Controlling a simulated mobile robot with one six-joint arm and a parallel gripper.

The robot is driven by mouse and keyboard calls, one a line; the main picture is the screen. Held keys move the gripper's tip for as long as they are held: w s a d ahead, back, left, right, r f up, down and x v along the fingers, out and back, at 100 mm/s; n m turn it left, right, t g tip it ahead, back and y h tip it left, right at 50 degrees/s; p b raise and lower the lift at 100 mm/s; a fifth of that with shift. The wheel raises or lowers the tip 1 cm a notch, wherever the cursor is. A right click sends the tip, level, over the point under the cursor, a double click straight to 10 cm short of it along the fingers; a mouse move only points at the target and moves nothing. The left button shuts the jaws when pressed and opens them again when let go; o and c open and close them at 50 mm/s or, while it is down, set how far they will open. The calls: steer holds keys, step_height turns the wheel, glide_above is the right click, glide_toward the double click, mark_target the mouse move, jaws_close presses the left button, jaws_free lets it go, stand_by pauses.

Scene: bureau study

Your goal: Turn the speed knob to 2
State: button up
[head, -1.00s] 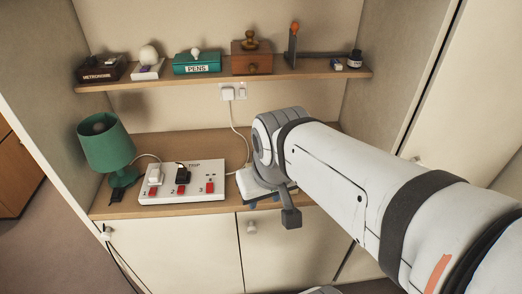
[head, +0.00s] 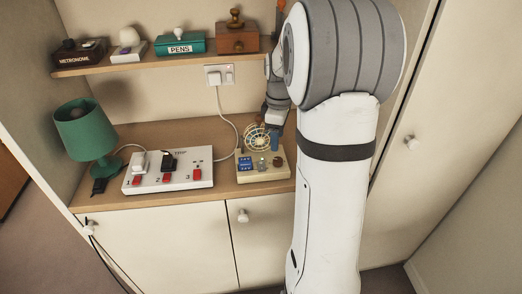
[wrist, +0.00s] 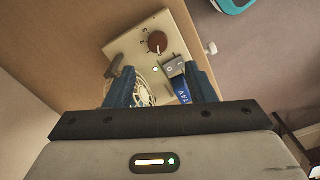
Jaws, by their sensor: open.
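The speed knob (wrist: 157,41) is a round red-brown dial with a pale pointer mark, on a cream control box (wrist: 125,45). The marks around it are too small to read. A grey switch (wrist: 174,67) and a blue label (wrist: 183,92) are nearer my gripper (wrist: 157,76). In the head view the box (head: 272,176) sits on the desk with a small wire-guarded fan (head: 257,137) on it. My gripper is open, its blue fingers over the box around the fan and switch area. The knob is beyond the fingertips, not between them. I cannot tell whether the fingers touch anything.
A white power strip (head: 195,180) with red switches and plugs lies left of the box. A green lamp (head: 87,130) stands farther left. A shelf (head: 150,63) above holds a metronome, pens box and wooden box. A white cable (head: 220,105) runs behind.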

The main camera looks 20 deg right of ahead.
mark_target(277, 158)
steer(key=shift+w+d+f, duration=0.2)
steer(key=shift+d+f, duration=0.1)
steer(key=shift+f, duration=0.45)
steer(key=shift+f+p, duration=0.3)
steer(key=shift+f, duration=3.15)
steer(key=shift+c, duration=0.3)
